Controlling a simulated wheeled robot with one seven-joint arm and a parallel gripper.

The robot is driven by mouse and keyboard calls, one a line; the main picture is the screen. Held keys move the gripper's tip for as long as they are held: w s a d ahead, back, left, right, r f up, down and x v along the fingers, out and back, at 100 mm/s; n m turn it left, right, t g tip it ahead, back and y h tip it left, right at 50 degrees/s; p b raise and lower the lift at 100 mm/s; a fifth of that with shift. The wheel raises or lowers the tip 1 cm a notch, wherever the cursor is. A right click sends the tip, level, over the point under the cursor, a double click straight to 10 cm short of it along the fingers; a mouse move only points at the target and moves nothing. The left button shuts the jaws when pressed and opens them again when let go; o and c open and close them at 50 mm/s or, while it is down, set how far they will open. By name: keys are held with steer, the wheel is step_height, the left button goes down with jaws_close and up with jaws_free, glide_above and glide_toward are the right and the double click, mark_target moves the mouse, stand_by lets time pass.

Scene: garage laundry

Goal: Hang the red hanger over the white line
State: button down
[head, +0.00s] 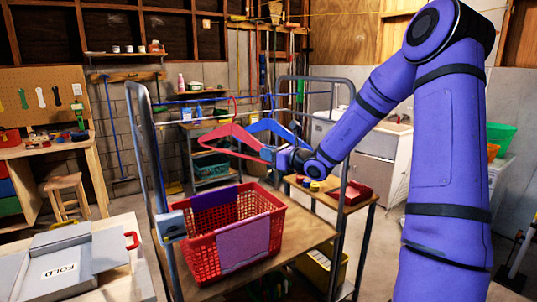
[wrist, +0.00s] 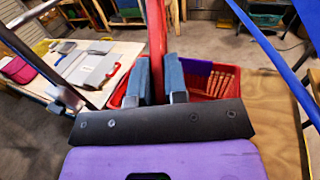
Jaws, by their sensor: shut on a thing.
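The red hanger (head: 232,138) is a wide triangle held at its right corner by my gripper (head: 279,158), above the red basket. In the wrist view, my gripper's two grey-blue fingers (wrist: 156,82) are shut on a red bar of the hanger (wrist: 156,30). The hanger's hook rises toward thin lines strung between the grey posts of the rack. A pale line (head: 300,93) runs there, with a blue one near it; whether the hook touches either is not clear. A blue hanger (head: 272,125) is just behind the red one.
The red basket (head: 207,263) with purple cloths stands on the wooden cart top (head: 300,236). Grey tubular posts (head: 146,140) rise at the cart's sides. A table with a grey folding board (head: 70,255) is at lower left. A small table with a red tray (head: 357,193) stands at right.

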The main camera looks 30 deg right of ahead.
steer(key=shift+r, duration=2.3)
